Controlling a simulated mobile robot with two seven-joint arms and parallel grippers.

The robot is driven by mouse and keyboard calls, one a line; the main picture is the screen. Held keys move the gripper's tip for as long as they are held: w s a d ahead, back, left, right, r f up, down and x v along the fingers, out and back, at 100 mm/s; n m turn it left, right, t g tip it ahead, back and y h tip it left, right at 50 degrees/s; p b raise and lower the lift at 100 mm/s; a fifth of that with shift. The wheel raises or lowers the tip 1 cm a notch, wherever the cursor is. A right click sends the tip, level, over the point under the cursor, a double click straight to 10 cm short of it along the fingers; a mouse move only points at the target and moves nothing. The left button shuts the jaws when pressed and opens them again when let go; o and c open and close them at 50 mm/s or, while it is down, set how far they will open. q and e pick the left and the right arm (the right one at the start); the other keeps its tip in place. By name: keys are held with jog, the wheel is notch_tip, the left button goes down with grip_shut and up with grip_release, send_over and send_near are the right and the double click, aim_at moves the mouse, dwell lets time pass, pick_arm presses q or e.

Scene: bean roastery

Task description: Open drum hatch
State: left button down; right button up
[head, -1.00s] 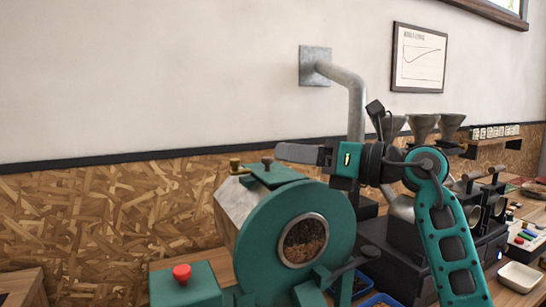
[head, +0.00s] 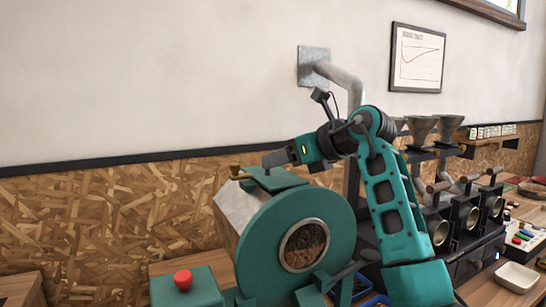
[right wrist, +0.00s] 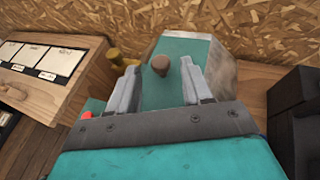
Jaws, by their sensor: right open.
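The roaster drum (head: 330,225) is a green and metal machine with a round window showing beans. Its green hatch (head: 272,181) lies on top, flat as far as I can tell. In the right wrist view the hatch (right wrist: 163,92) carries a brown knob (right wrist: 161,65). My right gripper (head: 268,160) is above the hatch, fingers pointing left in the head view. In the wrist view its two fingers (right wrist: 162,84) are open, with the knob between and just beyond their tips. The fingers hide the knob in the head view. My left gripper is not in view.
A brass fitting (head: 237,172) stands beside the hatch. A red button (head: 183,279) sits on the green box at the front left. A vertical pipe (head: 352,90) rises behind my right arm. Black machines with funnels (head: 450,235) stand at right.

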aim_at(273, 176)
jog(key=shift+x, duration=1.5)
grip_shut()
